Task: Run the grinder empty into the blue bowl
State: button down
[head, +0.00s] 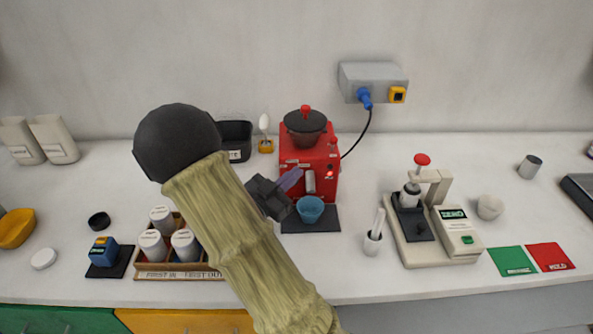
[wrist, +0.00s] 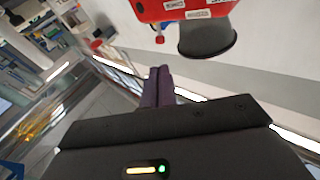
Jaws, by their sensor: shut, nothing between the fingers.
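The red grinder (head: 297,167) stands at the back middle of the counter, with a dark lidded hopper (head: 305,127) on top and a small lit red light on its front. The blue bowl (head: 310,209) sits on a dark mat (head: 325,226) below the grinder's front; its inside is too small to read. My gripper (head: 290,180) is shut and empty at the grinder's front left, its purple fingers close to the red body; I cannot tell whether they touch. In the wrist view the shut fingers (wrist: 158,86) point toward the red body (wrist: 180,8) and a dark round part (wrist: 207,38).
A grey wall box (head: 372,80) holds a blue plug with a cord to the grinder. A press on a scale (head: 440,232) stands right, a white holder (head: 373,243) before it. A wooden rack of jars (head: 150,273) sits left, beside my arm. Green (head: 511,261) and red mats lie right.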

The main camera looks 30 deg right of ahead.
aim_at(331, 142)
jog(key=p+x, duration=0.3)
jog(key=x, duration=0.9)
jog(key=shift+w, duration=0.1)
jog(key=shift+r, duration=0.1)
